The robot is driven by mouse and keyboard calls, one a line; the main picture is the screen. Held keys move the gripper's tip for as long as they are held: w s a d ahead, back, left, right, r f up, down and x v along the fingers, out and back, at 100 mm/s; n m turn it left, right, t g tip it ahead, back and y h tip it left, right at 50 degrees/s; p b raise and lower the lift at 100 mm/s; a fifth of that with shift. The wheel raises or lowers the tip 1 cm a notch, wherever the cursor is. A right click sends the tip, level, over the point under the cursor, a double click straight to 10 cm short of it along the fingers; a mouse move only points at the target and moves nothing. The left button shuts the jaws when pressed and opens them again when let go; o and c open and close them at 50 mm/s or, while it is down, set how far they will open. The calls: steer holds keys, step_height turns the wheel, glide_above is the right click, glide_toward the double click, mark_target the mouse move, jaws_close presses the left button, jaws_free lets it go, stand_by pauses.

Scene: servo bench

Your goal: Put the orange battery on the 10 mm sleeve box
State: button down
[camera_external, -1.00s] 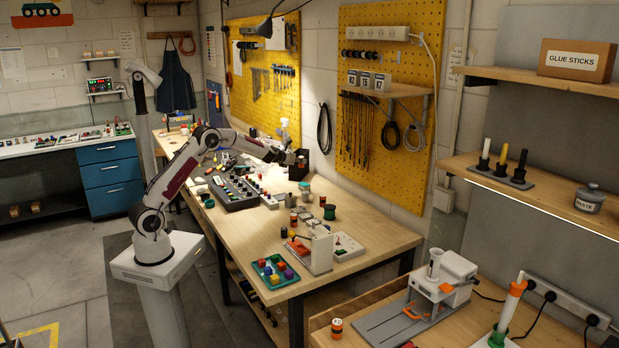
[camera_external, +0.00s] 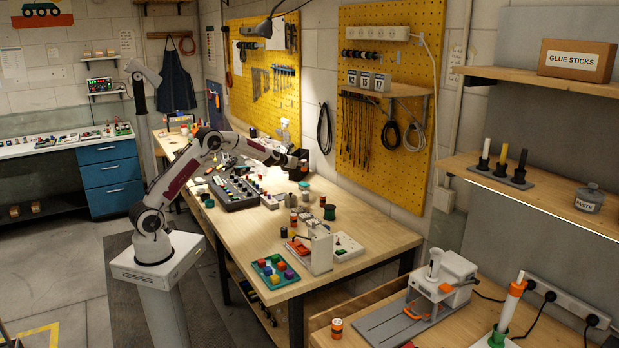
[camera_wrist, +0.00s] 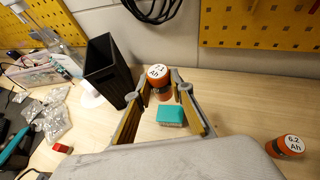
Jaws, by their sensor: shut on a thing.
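My gripper (camera_wrist: 162,84) is shut on an orange battery (camera_wrist: 165,92), whose round white-topped end shows between the fingertips in the wrist view. Its label is only partly readable there. In the external view my gripper (camera_external: 300,162) is at the far part of the wooden bench, close to the wall; the held battery cannot be made out there. Three small labelled boxes (camera_external: 366,81) stand on the pegboard shelf in the external view; their numbers are too small to read surely, so I cannot tell which is the 10 mm sleeve box.
A second orange battery marked 6.2 Ah (camera_wrist: 287,147) stands at right in the wrist view. A teal block (camera_wrist: 171,115) lies below the held battery in the picture. A black open bin (camera_wrist: 107,70) stands close on the left. The shelf (camera_external: 397,91) sticks out from the yellow pegboard.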

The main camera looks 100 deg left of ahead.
mark_target(302, 170)
steer(key=shift+f, duration=1.85)
steer(key=shift+f, duration=0.1)
steer(key=shift+f, duration=1.8)
steer(key=shift+f, duration=0.15)
steer(key=c, duration=1.8)
jaws_free()
steer(key=shift+o, duration=0.2)
steer(key=shift+r, duration=0.2)
steer(key=v, duration=1.2)
steer(key=shift+f, duration=0.1)
